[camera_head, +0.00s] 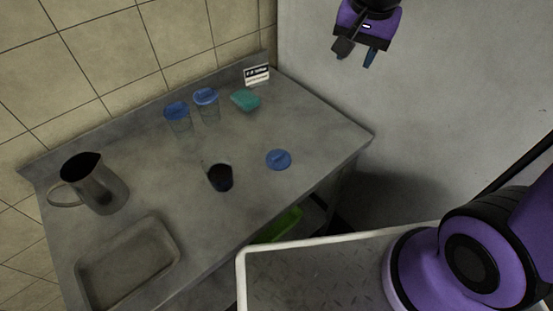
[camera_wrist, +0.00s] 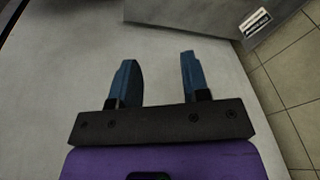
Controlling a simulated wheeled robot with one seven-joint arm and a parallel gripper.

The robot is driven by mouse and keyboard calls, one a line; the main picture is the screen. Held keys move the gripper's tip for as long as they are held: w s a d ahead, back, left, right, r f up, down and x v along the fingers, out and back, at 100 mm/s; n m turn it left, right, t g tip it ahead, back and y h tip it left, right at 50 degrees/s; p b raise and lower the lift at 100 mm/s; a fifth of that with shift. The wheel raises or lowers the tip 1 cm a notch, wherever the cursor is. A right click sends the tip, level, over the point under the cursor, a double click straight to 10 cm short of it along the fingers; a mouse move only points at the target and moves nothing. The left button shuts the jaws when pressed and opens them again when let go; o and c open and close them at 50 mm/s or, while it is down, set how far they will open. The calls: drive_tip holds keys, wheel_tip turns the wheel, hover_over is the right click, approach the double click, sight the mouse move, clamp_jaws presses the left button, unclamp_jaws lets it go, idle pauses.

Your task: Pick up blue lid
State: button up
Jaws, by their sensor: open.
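The blue lid (camera_head: 279,159) lies flat on the grey counter (camera_head: 265,200), near its front right edge in the head view. To its left stands a small clear jar (camera_head: 220,178) with dark contents and no lid on top. My gripper (camera_head: 356,55) is raised at the top right of the head view, away from the lid and over no part of the counter. In the wrist view my gripper (camera_wrist: 157,75) has its two blue fingers wide apart with nothing between them. The wrist view does not show the lid.
Two clear jars with blue lids, a left one (camera_head: 178,118) and a right one (camera_head: 207,105), stand at the back. A teal object (camera_head: 245,100) and a small sign (camera_head: 257,75) are near them. A metal pitcher (camera_head: 95,184) and a shallow tray (camera_head: 128,262) occupy the left.

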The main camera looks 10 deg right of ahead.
drive_tip(key=w+a+f+m+g, duration=0.1)
drive_tip(key=w+a+f, duration=0.1)
drive_tip(key=a+f, duration=0.15)
drive_tip(key=w+a+f+m, duration=0.1)
drive_tip(key=w+a+f, duration=0.1)
drive_tip(key=f, duration=0.3)
drive_tip(key=m+g, duration=0.2)
drive_tip(key=m, duration=0.1)
hover_over(278, 155)
drive_tip(key=f, duration=1.8)
drive_tip(key=shift+w+d, duration=0.15)
drive_tip(key=shift+d, duration=0.25)
drive_tip(key=shift+a+f, duration=0.2)
drive_tip(key=shift+f, duration=1.25)
drive_tip(key=shift+a+f, duration=0.15)
drive_tip(key=shift+f, duration=1.25)
clamp_jaws()
